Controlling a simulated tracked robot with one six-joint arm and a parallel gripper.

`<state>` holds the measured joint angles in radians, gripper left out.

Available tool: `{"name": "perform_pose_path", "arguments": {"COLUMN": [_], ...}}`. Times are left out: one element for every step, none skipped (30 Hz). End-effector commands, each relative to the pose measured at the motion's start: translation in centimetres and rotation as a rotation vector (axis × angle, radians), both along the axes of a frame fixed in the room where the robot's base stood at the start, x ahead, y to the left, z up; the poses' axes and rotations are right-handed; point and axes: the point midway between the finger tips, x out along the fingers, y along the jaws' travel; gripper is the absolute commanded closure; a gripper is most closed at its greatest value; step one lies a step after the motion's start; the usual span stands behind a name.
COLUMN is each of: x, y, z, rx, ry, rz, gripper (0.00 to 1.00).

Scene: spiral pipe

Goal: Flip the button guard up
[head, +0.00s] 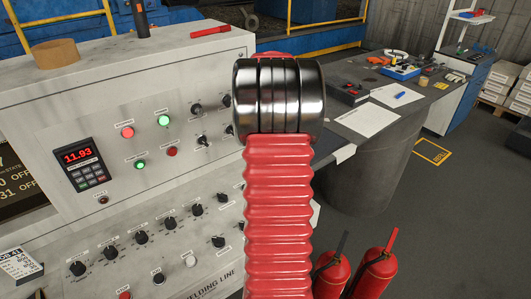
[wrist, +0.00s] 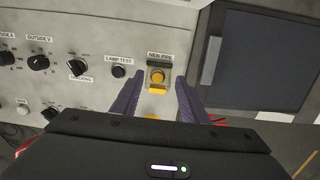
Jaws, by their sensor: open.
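The button unit (wrist: 157,77) under the "NEW PIPE" label shows in the wrist view, on the light grey panel. It has a round orange-yellow centre in a greyish surround, with a yellow strip along its lower edge. I cannot tell the guard's exact angle. My gripper (wrist: 160,92) is open, with one dark purple finger on each side just below the unit. No contact is visible, and nothing is between the fingers except a small yellow patch lower down. In the head view my red ribbed arm covers part of the panel, and neither gripper nor button shows.
Beside the unit are the "LAMP TEST" button (wrist: 119,71) and several black knobs to the left, and a dark screen (wrist: 262,62) to the right. In the head view, the control console (head: 75,125) stands left, a grey table (head: 350,120) right, and red extinguishers (head: 376,272) below.

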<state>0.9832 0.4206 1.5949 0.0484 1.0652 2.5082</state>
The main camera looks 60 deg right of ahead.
Motion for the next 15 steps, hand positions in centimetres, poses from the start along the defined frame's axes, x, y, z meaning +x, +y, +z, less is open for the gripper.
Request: {"name": "perform_pose_path", "arguments": {"x": [0.0,-0.1,-0.1,-0.1,-0.2,-0.2,-0.3,-0.3,-0.4,-0.4,-0.5,-0.5,-0.5,-0.6,-0.7], "y": [0.0,0.0,0.0,0.0,0.0,0.0,0.0,0.0,0.0,0.1,0.1,0.1,0.1,0.2,0.2], "z": [0.5,0.8,1.3,1.7,2.2,2.8,3.3,3.8,4.5,5.1,5.6,6.3,6.8,7.4,8.0], "rx": [-0.001,-0.001,-0.002,-0.003,-0.003,-0.003,-0.003,-0.003,-0.004,-0.003,-0.003,-0.004,-0.003,-0.004,-0.003], "ry": [-0.001,-0.001,-0.002,-0.002,-0.002,-0.002,-0.002,-0.002,-0.002,-0.002,-0.001,-0.002,-0.002,-0.002,-0.001], "rz": [0.000,0.000,0.000,0.000,0.000,0.000,0.000,0.000,0.000,0.000,0.000,0.001,0.001,0.001,0.001], "gripper": [0.59,0.59,0.59,0.59,0.59,0.59,0.59,0.59,0.59,0.59,0.59,0.59,0.59,0.59,0.59]}}
